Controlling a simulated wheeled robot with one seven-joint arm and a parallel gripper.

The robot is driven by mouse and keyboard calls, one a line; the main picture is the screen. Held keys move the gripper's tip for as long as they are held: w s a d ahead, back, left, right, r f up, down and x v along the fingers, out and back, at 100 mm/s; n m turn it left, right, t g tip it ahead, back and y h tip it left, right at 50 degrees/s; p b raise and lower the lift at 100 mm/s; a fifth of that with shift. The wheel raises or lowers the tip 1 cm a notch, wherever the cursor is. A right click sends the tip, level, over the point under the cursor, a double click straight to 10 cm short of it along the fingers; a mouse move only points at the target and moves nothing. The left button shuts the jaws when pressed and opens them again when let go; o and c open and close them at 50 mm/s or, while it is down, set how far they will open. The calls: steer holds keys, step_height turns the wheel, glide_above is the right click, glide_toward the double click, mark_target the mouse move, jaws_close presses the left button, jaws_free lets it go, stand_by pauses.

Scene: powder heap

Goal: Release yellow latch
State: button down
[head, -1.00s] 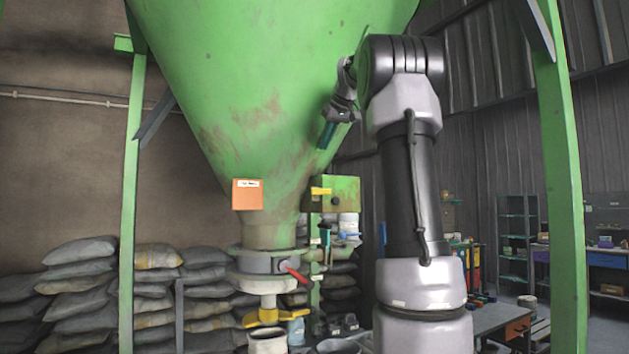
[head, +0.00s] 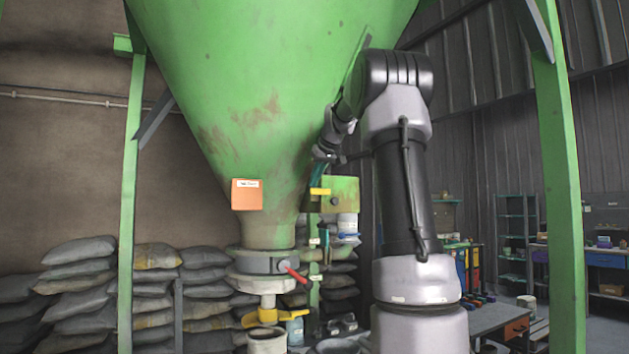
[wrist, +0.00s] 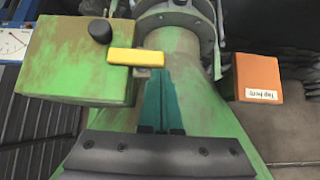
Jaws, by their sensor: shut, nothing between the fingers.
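In the wrist view the latch (wrist: 136,57) juts sideways from the box (wrist: 75,60), next to a black knob (wrist: 100,31). My gripper (head: 319,178) has teal fingers and points down just above the latch in the head view. In the wrist view the gripper's fingers (wrist: 163,95) are shut and empty, with their tips close to the latch's right end. I cannot tell whether they touch it.
The green hopper (head: 260,90) fills the middle. An orange box with a label (head: 247,195) is on its cone. Grey sacks (head: 75,285) stack behind. A green post (head: 562,180) stands at right.

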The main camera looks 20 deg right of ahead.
steer(key=shift+a+f+n+h, duration=0.25)
steer(key=shift+a+n+h, duration=0.15)
steer(key=shift+h, duration=0.4)
stand_by(0.4)
steer(key=f+n+h, duration=0.2)
steer(key=h, duration=0.1)
steer(key=a+f+n+t+h, duration=0.1)
steer(key=f+n+h, duration=0.1)
steer(key=f+h, duration=0.1)
steer(key=shift+a+h, duration=0.1)
steer(key=shift+h, duration=0.2)
stand_by(0.8)
steer(key=shift+t, duration=0.3)
steer(key=shift+r, duration=0.75)
